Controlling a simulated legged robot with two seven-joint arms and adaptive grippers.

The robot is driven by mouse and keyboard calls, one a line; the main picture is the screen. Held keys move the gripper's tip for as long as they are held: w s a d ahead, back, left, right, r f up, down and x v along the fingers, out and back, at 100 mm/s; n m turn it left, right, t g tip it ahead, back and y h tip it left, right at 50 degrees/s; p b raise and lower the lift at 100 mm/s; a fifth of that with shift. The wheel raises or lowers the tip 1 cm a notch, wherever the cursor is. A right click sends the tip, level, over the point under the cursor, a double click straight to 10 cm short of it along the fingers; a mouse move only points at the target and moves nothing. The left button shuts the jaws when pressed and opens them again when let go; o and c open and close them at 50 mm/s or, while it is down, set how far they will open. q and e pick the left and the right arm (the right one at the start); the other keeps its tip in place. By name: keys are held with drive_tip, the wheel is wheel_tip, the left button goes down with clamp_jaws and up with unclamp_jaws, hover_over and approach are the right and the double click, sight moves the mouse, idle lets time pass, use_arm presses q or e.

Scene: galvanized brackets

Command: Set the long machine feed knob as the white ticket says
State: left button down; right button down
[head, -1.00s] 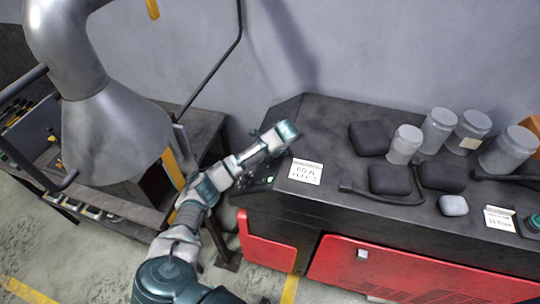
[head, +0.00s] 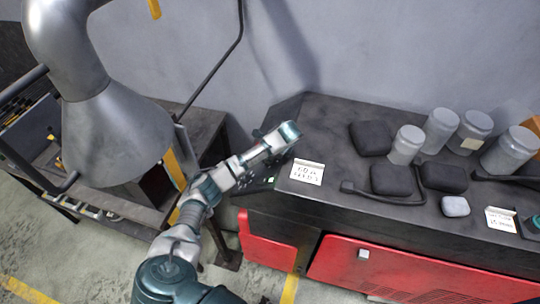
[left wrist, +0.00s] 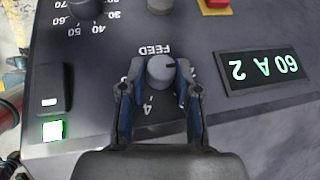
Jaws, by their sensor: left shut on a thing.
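The feed knob (left wrist: 161,68) is a short grey cylinder under the upside-down word FEED in the left wrist view. A dark mark on its top points to the picture's upper right. My left gripper (left wrist: 158,80) is shut on it, one finger on each side. A 4 shows below the knob; the fingers hide other marks. My right gripper is not in view.
Another dial (left wrist: 84,8), a red button on yellow (left wrist: 215,3) and a lit green square (left wrist: 53,131) are near the knob. On the machine top stand grey jars (head: 440,130), dark blocks (head: 370,138) and a second ticket (head: 501,219). A metal hood (head: 115,130) hangs at left.

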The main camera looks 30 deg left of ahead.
use_arm(q)
drive_tip(key=shift+a+f, duration=0.1)
drive_tip(key=shift+a, duration=0.2)
drive_tip(key=shift+s+m+t, duration=0.15)
drive_tip(key=shift+m+t, duration=0.35)
drive_tip(key=shift+t, duration=0.2)
drive_tip(key=m+t, duration=0.2)
drive_tip(key=t, duration=0.1)
drive_tip(key=m+t, duration=0.2)
drive_tip(key=shift+s+a+h, duration=0.3)
drive_tip(key=shift+h, duration=0.1)
drive_tip(key=m+t+h, duration=0.1)
drive_tip(key=m+t, duration=0.1)
drive_tip(key=shift+a+f+t, duration=0.1)
drive_tip(key=shift+t, duration=0.2)
drive_tip(key=shift+m+t+h+b, duration=0.3)
drive_tip(key=shift+m+t+h, duration=0.1)
drive_tip(key=shift+m+h, duration=0.2)
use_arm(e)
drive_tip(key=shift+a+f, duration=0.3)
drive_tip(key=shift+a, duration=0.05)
use_arm(q)
drive_tip(key=shift+w, duration=0.1)
